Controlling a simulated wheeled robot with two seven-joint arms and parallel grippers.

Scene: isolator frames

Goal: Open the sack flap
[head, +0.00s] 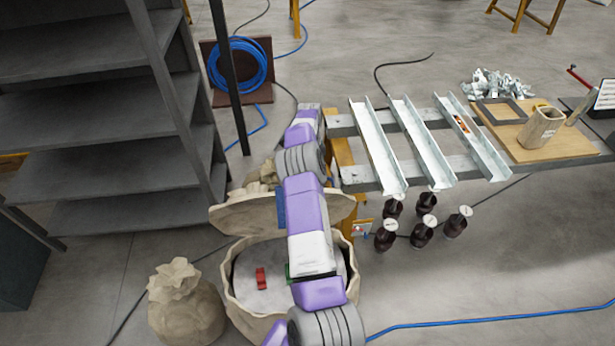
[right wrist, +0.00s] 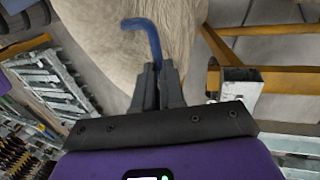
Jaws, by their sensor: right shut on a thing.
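The large beige sack (head: 237,308) stands on the floor at the lower middle of the head view. Its flap (head: 243,215) is raised at the far side of the mouth, so the grey inside shows. My right arm crosses in front and hides part of both. In the right wrist view my right gripper (right wrist: 158,82) is shut on a bent blue handle (right wrist: 145,35), with beige sack cloth (right wrist: 105,35) just beyond it. That gripper's fingers are hidden in the head view. My left gripper is in neither view.
A red item (head: 261,278) lies inside the sack. A smaller tied sack (head: 185,305) stands to its left. Grey shelves (head: 110,130) are at left. A rack with metal channels (head: 375,150) and dark bottles (head: 421,232) stand at right. A blue hose (head: 480,318) crosses the floor.

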